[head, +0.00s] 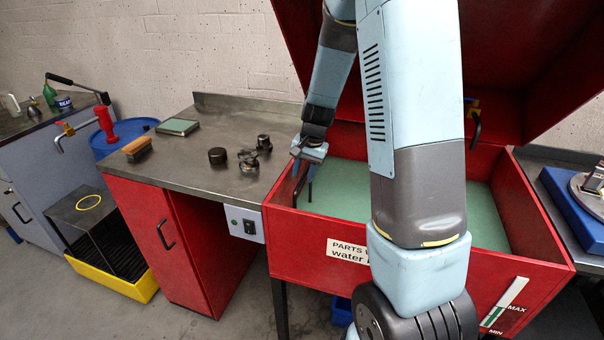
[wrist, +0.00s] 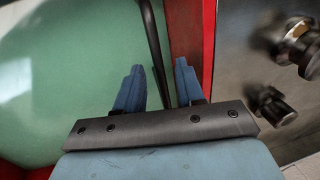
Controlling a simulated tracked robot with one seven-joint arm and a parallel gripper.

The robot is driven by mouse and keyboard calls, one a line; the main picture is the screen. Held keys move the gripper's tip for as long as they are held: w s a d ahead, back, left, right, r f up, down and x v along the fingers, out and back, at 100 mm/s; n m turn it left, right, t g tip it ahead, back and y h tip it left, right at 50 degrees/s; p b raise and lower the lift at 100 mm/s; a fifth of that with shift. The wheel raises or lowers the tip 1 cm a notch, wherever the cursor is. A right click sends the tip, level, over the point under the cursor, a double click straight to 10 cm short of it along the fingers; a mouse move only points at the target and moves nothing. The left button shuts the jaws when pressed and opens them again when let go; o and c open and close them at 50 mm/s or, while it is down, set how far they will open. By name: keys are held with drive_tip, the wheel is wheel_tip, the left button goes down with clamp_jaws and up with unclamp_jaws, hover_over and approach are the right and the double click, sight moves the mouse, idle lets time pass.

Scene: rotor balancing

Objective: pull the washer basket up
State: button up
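The parts washer is a red open-topped tank (head: 320,225) filled with green, murky liquid (head: 345,190). My gripper (head: 303,182) hangs at the tank's left wall, fingers pointing down. In the wrist view its two blue fingers (wrist: 160,75) are apart. A thin dark bent rod (wrist: 151,30), which looks like the basket's handle, passes between them, close to the tank's red wall (wrist: 185,35). I cannot tell whether either finger touches it. The basket itself is not visible; the green liquid fills the view beside the rod.
The raised red lid (head: 530,60) stands behind the tank. Left of it is a metal bench (head: 190,165) with dark round parts (head: 250,160), a brush (head: 137,149) and a green-topped block (head: 178,126). A blue tray (head: 575,205) lies at right.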

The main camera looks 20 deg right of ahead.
drive_tip(key=shift+f, duration=0.3)
drive_tip(key=shift+c, duration=0.3)
clamp_jaws()
